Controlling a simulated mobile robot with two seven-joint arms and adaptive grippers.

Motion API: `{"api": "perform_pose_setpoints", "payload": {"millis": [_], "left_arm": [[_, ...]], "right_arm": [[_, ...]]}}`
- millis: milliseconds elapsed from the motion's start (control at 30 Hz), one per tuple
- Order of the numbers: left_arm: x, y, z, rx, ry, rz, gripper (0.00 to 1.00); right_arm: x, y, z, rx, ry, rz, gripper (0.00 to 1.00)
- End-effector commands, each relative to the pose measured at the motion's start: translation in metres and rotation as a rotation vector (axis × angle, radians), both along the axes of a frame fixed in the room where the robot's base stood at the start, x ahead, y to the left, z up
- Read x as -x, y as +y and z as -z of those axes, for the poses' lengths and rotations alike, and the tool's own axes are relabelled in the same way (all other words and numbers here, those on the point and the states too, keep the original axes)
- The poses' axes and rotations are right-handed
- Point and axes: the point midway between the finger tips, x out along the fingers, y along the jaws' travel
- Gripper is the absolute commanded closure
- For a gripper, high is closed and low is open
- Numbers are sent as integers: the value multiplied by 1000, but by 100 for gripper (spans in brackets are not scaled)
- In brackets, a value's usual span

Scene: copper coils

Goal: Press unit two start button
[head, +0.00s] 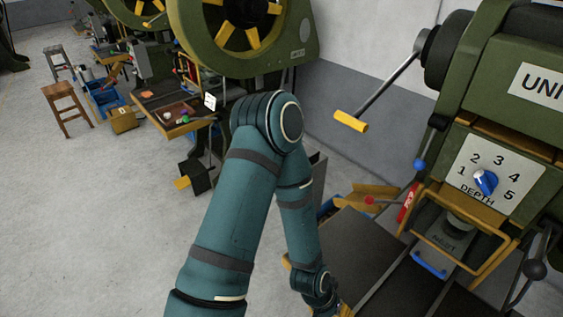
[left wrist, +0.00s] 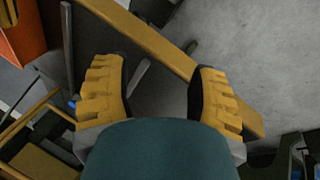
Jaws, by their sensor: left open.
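A start button for unit two cannot be made out in either view. At the right of the head view stands a green machine (head: 515,95) with a partly cut-off sign (head: 540,88) reading "UNI". Its number is out of frame. Below the sign is a white DEPTH plate (head: 497,160) with a blue pointer knob (head: 485,182). My left arm bends down in front of this machine. In the left wrist view my left gripper (left wrist: 160,92) is open, its yellow fingers apart with nothing held between them. My right gripper is out of view.
A yellow-handled crank (head: 351,122) sticks out of the machine's left side. A yellow frame (head: 465,240) and a red tag (head: 408,203) are below. In the wrist view a yellow bar (left wrist: 150,38) crosses beyond my fingers.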

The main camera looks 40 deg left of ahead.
Motion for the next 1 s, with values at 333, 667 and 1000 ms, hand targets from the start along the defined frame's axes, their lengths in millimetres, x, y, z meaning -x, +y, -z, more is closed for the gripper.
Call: {"api": "perform_pose_setpoints", "payload": {"millis": [333, 667, 1000], "left_arm": [[0, 0, 0, 0, 0, 0, 100], [0, 0, 0, 0, 0, 0, 100], [0, 0, 0, 0, 0, 0, 100]], "right_arm": [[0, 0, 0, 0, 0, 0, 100], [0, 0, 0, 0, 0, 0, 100], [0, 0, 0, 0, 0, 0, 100]]}}
